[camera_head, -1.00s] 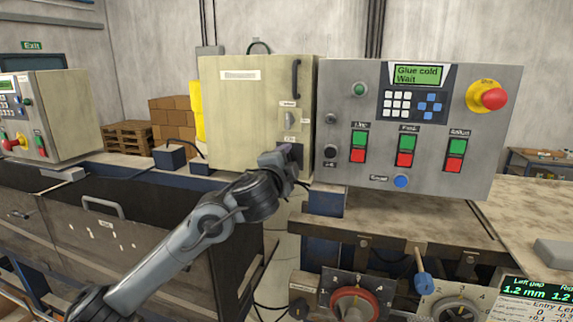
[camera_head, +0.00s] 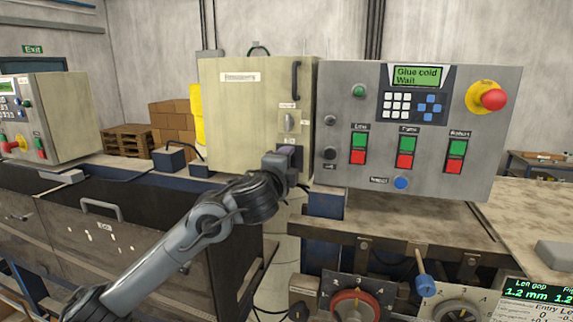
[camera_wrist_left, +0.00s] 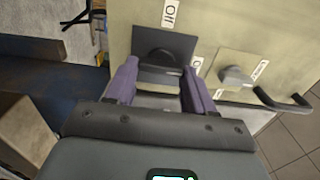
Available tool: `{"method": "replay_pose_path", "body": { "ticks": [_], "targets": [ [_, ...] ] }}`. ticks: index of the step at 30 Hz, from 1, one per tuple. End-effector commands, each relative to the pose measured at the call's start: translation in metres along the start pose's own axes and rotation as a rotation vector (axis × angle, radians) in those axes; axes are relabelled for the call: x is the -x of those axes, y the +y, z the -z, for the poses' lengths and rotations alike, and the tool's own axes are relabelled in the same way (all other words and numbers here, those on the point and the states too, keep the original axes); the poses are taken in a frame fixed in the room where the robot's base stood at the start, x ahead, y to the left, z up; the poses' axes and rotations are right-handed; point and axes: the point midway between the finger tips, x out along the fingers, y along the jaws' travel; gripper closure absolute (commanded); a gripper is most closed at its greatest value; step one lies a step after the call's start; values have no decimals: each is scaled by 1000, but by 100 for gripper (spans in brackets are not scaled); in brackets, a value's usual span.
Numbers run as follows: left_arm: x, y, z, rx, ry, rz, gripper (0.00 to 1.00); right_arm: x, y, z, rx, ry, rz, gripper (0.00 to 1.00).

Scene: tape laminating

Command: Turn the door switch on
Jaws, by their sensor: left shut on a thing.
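A beige cabinet (camera_head: 235,115) carries two switches on its door. One is a grey knob on a light plate (camera_head: 289,122). Below it is a dark switch on a square dark plate (camera_wrist_left: 165,55), mostly covered by my left gripper (camera_head: 288,155) in the head view. In the left wrist view, the fingers of my left gripper (camera_wrist_left: 158,88) stand on either side of the dark switch's lower part and are shut on it. The grey knob (camera_wrist_left: 236,76) is apart from my fingers. My right gripper is not in view.
A grey control panel (camera_head: 335,85) with buttons and a red emergency knob (camera_head: 494,99) stands close right of the cabinet. The black door handle (camera_head: 296,79) juts out above the switches. Dials (camera_head: 355,303) lie low in front.

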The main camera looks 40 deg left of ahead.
Motion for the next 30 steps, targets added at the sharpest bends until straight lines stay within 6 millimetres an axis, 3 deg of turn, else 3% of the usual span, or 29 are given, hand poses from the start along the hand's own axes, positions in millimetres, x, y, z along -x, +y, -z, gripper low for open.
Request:
{"method": "replay_pose_path", "body": {
  "ticks": [1,2,6,19,30],
  "targets": [
    [0,0,0,-3,-1,-1,77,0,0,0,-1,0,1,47],
    [0,0,0,-3,-1,-1,42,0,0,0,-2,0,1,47],
    [0,0,0,-2,0,-1,21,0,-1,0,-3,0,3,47],
    [8,1,1,-1,3,-1,21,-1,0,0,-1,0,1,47],
    [64,0,2,1,6,-1,21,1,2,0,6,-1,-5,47]
  ]
}}
